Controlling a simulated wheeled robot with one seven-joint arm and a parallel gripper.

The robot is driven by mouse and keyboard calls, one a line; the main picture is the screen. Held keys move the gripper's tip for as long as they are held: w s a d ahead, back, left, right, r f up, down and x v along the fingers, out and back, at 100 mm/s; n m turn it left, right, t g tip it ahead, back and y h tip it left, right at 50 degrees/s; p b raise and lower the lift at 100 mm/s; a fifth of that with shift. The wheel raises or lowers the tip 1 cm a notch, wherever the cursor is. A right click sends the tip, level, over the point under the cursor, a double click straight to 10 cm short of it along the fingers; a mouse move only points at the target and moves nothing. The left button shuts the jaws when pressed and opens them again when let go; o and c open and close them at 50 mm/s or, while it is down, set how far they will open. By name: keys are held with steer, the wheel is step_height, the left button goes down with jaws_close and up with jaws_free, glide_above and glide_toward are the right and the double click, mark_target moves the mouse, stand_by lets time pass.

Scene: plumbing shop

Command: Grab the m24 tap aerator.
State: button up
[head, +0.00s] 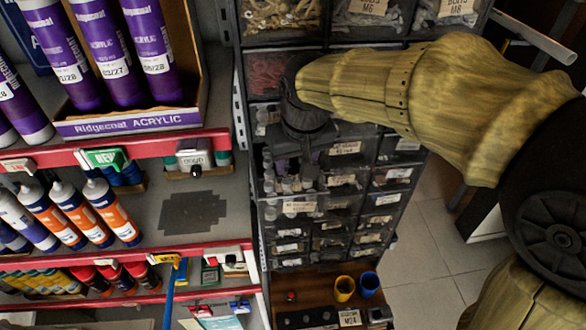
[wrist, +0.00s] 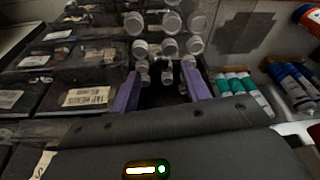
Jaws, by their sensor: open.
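Several small pale cylinders with silvery round ends (wrist: 168,45) stand in an open bin in the wrist view. They also show in the head view (head: 291,185), in the dark drawer cabinet. I cannot tell which, if any, is the m24 tap aerator. A label reading M24 (head: 349,318) is on the wooden board low in the head view, beside dark blocks. My gripper (wrist: 160,88) is open, its two purple fingers apart at the near side of the cylinders. Small cylinders show beyond and between the fingers; I see none gripped. In the head view my wrist partly hides the bin.
The drawer cabinet (head: 345,180) has many labelled bins. Shelves at left hold purple acrylic tubes (head: 105,45) and orange-and-white tubes (head: 110,210). A yellow cup (head: 344,288) and a blue cup (head: 368,284) stand on the wooden board (head: 318,285). Tiled floor (head: 415,245) is clear at right.

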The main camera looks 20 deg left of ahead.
mark_target(293, 174)
steer(key=shift+x, duration=1.45)
jaws_close()
